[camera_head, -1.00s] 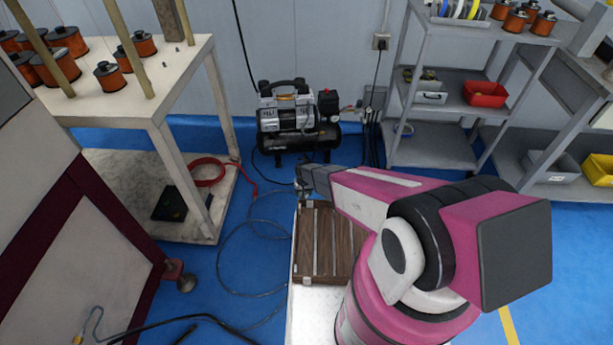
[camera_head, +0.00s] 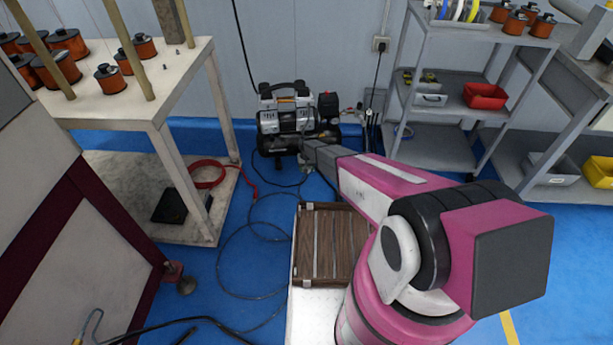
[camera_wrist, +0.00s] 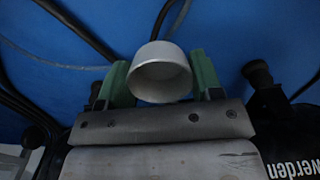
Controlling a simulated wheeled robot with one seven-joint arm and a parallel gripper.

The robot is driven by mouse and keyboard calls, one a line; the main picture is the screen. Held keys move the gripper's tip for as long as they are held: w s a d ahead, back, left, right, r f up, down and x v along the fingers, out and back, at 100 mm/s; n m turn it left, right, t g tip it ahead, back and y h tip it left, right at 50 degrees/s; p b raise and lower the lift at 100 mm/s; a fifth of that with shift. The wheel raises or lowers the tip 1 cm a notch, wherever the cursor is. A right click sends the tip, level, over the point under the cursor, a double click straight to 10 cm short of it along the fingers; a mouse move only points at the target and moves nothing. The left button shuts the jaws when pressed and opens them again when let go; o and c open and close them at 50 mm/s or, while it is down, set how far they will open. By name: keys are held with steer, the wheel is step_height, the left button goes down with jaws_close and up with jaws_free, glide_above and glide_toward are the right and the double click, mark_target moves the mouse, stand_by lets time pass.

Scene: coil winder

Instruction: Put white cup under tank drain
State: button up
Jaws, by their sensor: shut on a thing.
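The white cup (camera_wrist: 160,72) sits between the two green fingers of my gripper (camera_wrist: 160,80) in the wrist view. The fingers are shut on its sides, and its round mouth shows. In the head view the cup and fingers cannot be made out; the end of my arm lies in front of the compressor. The compressor (camera_head: 288,118) stands on the blue floor by the wall, with its black tank (camera_head: 290,142) low down. A black part with white lettering (camera_wrist: 296,160) is close to the right of my gripper in the wrist view. The tank drain cannot be made out.
Hoses and cables (camera_head: 228,235) lie on the floor left of my arm. A white table (camera_head: 150,105) with orange coils stands at left, and a grey shelf rack (camera_head: 440,145) at right. Blue floor shows between the table and the compressor.

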steer(key=shift+f, duration=3.1)
steer(key=shift+f, duration=0.2)
steer(key=o, duration=0.9)
steer(key=shift+r, duration=0.1)
step_height(320, 180, up, 12)
steer(key=shift+d+f, duration=0.1)
step_height(320, 180, up, 9)
glide_above(306, 178)
steer(key=s+d, duration=0.4)
steer(key=d, duration=0.1)
steer(key=s+d+r, duration=0.6)
steer(key=s+r, duration=0.4)
steer(key=r, duration=0.1)
steer(key=s+d+r+m, duration=0.1)
steer(key=s+d+r, duration=0.5)
steer(key=s+r, duration=0.4)
steer(key=s+d+r+m, duration=0.1)
steer(key=s+d+r, duration=0.6)
steer(key=r, duration=0.6)
steer(key=s, duration=0.2)
steer(key=shift+s, duration=0.4)
